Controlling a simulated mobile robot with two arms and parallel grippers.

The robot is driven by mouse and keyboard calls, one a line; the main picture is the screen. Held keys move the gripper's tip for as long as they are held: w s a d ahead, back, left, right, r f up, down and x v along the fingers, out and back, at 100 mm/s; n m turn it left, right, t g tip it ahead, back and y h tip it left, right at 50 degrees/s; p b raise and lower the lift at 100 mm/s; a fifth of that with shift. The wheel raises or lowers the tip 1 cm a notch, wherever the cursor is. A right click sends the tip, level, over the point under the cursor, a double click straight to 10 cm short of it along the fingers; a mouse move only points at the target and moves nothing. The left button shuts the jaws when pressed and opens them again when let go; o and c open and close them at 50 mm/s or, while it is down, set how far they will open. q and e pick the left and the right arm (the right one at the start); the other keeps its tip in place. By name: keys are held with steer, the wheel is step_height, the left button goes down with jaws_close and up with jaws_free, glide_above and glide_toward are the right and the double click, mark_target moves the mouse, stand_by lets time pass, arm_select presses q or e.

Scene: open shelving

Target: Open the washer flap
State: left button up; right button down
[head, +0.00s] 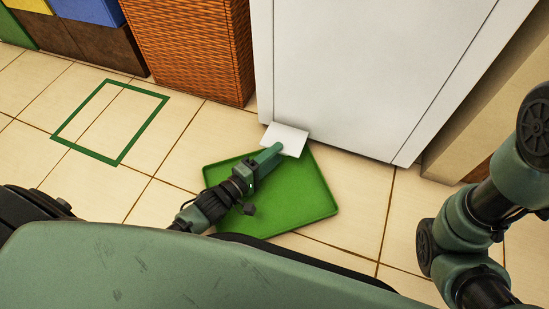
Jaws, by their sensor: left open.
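The white washer (345,70) stands at the top centre, its front facing me. A small white flap (288,137) sticks out from the foot of its front, at the lower left corner. My left gripper (273,153) reaches up from below, its fingertips overlapping the flap's near edge. It is open; I cannot tell whether it touches the flap. The fingers hide part of that edge. My right gripper is out of view; only my right arm shows at the right edge.
A green tray (308,200) lies on the tiled floor under my left gripper and the flap. A wicker basket (185,45) stands left of the washer. A green square outline (142,139) marks clear floor at the left. A beige panel stands at the right.

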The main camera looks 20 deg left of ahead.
arm_select(q)
steer(key=shift+w+d, duration=0.1)
steer(key=shift+w, duration=0.1)
jaws_close()
